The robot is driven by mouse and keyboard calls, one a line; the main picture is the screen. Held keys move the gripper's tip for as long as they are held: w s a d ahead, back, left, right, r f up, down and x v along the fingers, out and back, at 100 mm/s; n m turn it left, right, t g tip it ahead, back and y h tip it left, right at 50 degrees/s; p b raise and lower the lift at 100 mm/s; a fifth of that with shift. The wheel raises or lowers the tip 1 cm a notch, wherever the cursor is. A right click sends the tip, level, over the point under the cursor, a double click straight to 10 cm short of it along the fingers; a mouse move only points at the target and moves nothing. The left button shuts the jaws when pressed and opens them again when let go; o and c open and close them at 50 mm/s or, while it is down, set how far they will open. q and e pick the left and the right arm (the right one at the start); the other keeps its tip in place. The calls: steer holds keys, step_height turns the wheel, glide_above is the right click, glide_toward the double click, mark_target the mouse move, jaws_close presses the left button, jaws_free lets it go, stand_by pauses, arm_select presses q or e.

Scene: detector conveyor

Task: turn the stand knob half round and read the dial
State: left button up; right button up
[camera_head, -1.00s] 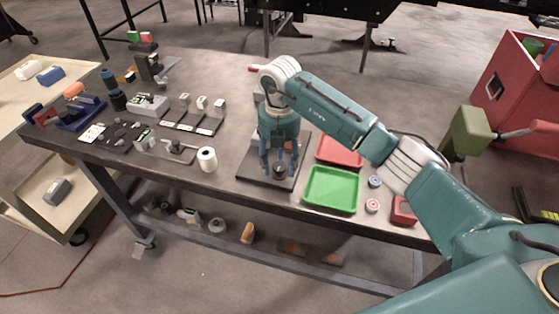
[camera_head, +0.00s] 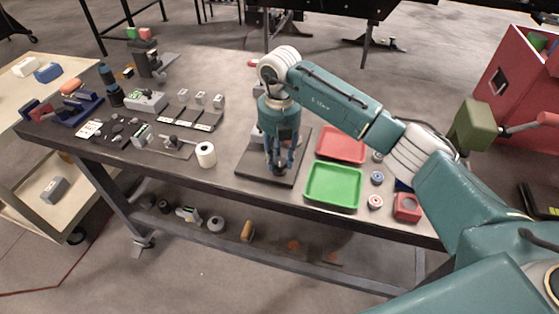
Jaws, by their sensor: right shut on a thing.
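The stand has a dark flat base (camera_head: 250,168) on the table, and its upper part is mostly hidden behind my right arm. My right gripper (camera_head: 280,166) points down over the base and is shut on a small dark knob (camera_head: 280,173) low on the stand. The fingers cover most of the knob, so its angle cannot be told. The dial face cannot be made out. My left gripper is not in view.
A green tray (camera_head: 332,203) and a red tray (camera_head: 341,158) lie right of the stand, with small round parts and a red block (camera_head: 407,208) beyond. A white roll (camera_head: 206,154) stands to the left. Several fixtures fill the table's left end.

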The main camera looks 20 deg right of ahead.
steer(key=n+b, duration=0.2)
steer(key=n, duration=0.1)
steer(key=shift+f+n+b, duration=0.15)
steer(key=shift+n+b, duration=0.25)
steer(key=n+b, duration=0.2)
steer(key=n, duration=0.1)
steer(key=shift+n+b, duration=0.3)
steer(key=n+b, duration=0.2)
steer(key=n, duration=0.1)
steer(key=shift+n, duration=0.3)
steer(key=n+b, duration=0.2)
steer(key=n, duration=0.2)
steer(key=shift+d+n, duration=0.1)
steer(key=shift+n, duration=0.2)
steer(key=n, duration=0.1)
steer(key=n+b, duration=0.1)
steer(key=n, duration=0.1)
steer(key=shift+w+r+n, duration=0.1)
steer(key=shift+r+n, duration=0.1)
steer(key=shift+n, duration=0.1)
steer(key=n+b, duration=0.1)
steer(key=n, duration=0.8)
steer(key=shift+r+b, duration=0.1)
steer(key=shift+b, duration=0.2)
steer(key=shift+n, duration=1.9)
steer(key=shift+w+r, duration=0.1)
